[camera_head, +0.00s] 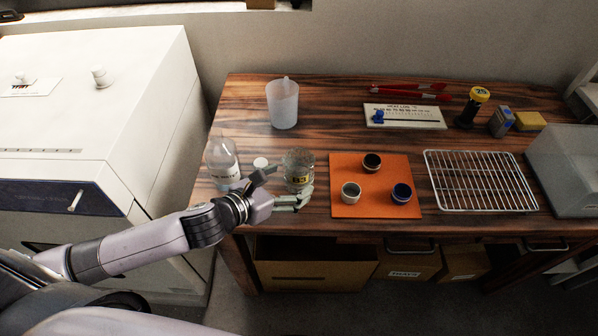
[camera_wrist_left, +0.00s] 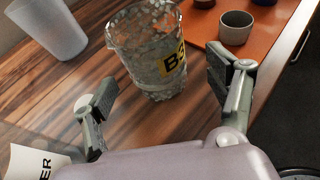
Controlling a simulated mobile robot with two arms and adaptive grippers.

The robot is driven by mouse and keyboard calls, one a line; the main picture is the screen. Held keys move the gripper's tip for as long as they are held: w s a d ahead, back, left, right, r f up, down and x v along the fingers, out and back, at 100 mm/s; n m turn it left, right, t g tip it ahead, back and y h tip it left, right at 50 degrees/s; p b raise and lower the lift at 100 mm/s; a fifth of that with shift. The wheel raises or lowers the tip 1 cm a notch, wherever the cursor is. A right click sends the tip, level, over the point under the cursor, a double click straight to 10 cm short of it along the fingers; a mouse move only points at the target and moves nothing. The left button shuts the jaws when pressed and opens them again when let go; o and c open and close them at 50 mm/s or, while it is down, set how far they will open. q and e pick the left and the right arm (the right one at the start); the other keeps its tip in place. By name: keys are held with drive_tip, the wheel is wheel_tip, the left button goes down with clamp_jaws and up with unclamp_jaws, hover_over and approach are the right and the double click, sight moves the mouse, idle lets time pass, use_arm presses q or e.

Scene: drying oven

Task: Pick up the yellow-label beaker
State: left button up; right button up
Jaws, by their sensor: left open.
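The yellow-label beaker (camera_head: 298,168) is a clear glass with a yellow label marked in black, standing upright on the wooden table near its front edge. My left gripper (camera_head: 281,189) is open just in front of it. In the left wrist view the beaker (camera_wrist_left: 146,55) stands ahead of the left gripper (camera_wrist_left: 163,85), between the lines of its two spread fingers. The fingers appear apart from the glass. My right gripper is not in view.
A labelled bottle (camera_head: 222,163) stands left of the beaker, with a small white cap (camera_head: 260,163) between. An orange mat (camera_head: 378,207) with three small cups lies right. A translucent jug (camera_head: 283,103) stands behind; a wire rack (camera_head: 480,181) lies farther right.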

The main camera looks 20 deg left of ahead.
use_arm(q)
drive_tip(key=shift+x, duration=2.8)
drive_tip(key=shift+a, duration=0.25)
drive_tip(key=shift+c, duration=0.3)
drive_tip(key=c, duration=1.3)
